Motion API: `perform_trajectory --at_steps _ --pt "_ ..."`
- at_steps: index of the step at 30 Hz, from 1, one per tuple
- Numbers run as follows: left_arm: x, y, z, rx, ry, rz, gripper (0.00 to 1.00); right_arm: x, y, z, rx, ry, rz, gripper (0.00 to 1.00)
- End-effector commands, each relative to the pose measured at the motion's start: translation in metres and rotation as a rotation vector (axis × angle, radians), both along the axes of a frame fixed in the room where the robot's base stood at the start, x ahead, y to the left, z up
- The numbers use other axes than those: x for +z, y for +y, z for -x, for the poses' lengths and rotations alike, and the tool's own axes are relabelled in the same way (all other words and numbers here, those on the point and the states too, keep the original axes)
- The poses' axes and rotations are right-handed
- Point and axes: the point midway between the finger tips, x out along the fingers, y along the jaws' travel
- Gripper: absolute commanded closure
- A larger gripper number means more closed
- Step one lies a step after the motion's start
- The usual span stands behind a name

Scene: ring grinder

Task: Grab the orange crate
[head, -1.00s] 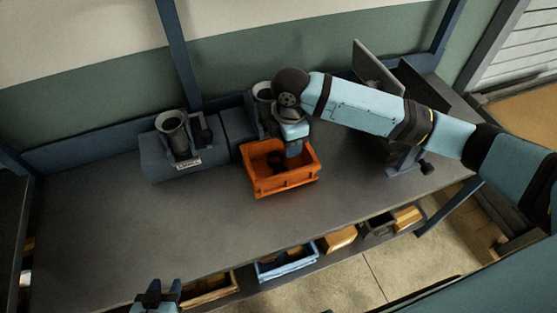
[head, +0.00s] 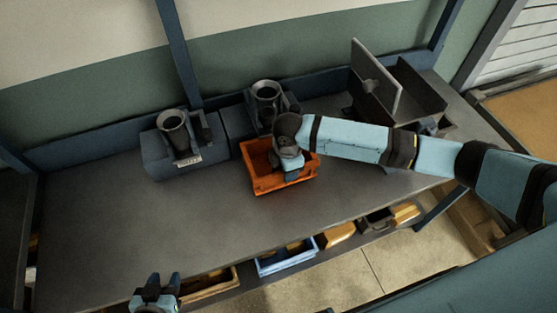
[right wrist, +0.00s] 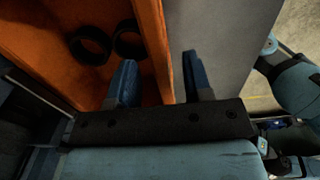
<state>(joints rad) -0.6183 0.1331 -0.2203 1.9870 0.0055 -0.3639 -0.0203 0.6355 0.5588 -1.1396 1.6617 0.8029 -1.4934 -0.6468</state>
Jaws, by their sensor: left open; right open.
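The orange crate (head: 262,185) sits on the grey workbench, in front of the grinders. In the right wrist view its wall (right wrist: 156,45) runs between the two blue fingers of my right gripper (right wrist: 160,82). The fingers are open, one on the crate's inner side and one outside, with gaps beside the wall. Two dark rings (right wrist: 90,46) lie inside the crate. In the head view my right wrist hides part of the crate and most of the gripper. My left gripper (head: 160,281) is open and empty at the bench's front edge.
Two grinders with dark funnels (head: 173,133) (head: 265,98) stand at the back of the workbench (head: 120,215). A machine with upright grey plates (head: 376,80) stands at the right. A blue crate (head: 287,257) is below the front edge. The left bench top is clear.

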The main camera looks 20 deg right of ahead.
Motion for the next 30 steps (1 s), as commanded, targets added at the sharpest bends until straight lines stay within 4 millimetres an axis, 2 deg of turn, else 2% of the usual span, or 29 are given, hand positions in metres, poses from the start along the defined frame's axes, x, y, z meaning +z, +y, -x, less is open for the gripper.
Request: perform_trajectory --at_steps 4,9,10,23,30 --pt "-0.001 0.000 0.001 0.001 0.002 0.000 0.57 0.000 0.000 0.000 0.000 0.000 0.000 0.57" --pt "-0.001 0.000 0.002 0.000 0.004 0.000 0.57 0.000 0.000 0.000 0.000 0.000 0.000 0.96" --pt "-0.001 0.000 0.002 0.000 0.004 0.000 0.57 0.000 0.000 0.000 0.000 0.000 0.000 1.00" --pt "0.000 -0.001 0.002 -0.001 0.005 0.001 0.57 0.002 0.000 0.000 0.000 -0.002 0.000 1.00" --pt "0.011 0.000 0.002 0.000 0.003 -0.001 0.57 0.008 -0.002 0.000 -0.004 -0.001 0.000 1.00"
